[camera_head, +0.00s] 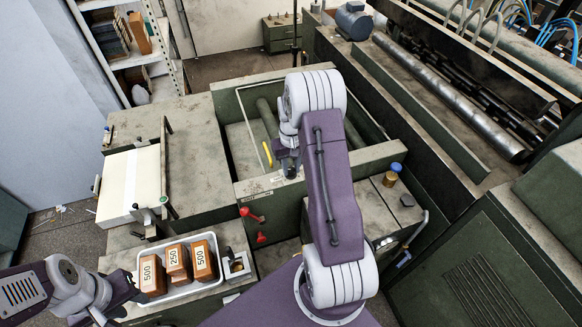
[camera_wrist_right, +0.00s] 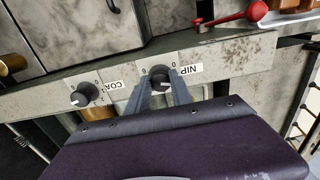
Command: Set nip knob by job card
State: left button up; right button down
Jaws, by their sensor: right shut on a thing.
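In the right wrist view, the black NIP knob (camera_wrist_right: 160,78) sits on a light scale plate beside the NIP label (camera_wrist_right: 191,69). My right gripper (camera_wrist_right: 163,84) has its grey fingers on both sides of this knob, shut on it. The knob's pointer and most of its scale are hidden or too small to read. A second black knob (camera_wrist_right: 84,94), with a label beginning COA, is to the left. In the head view my right gripper (camera_head: 288,168) is at the feeder's front panel. My left gripper (camera_head: 135,290) is low at the left, by the weight tray; its fingers are unclear. I cannot make out a job card.
A white tray (camera_head: 176,295) holds brown weight blocks marked 500, 250 and 500. Red-tipped levers (camera_head: 250,215) stick out near my right gripper. A roller machine (camera_head: 450,95) stands at the right.

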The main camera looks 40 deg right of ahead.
aim_at(291, 170)
jog(key=shift+w+d+r+n, duration=0.1)
jog(key=shift+n, duration=0.3)
jog(key=c, duration=1.1)
grip_release()
jog(key=shift+c, duration=0.2)
notch_tip(291, 170, up, 9)
jog(key=b, duration=0.2)
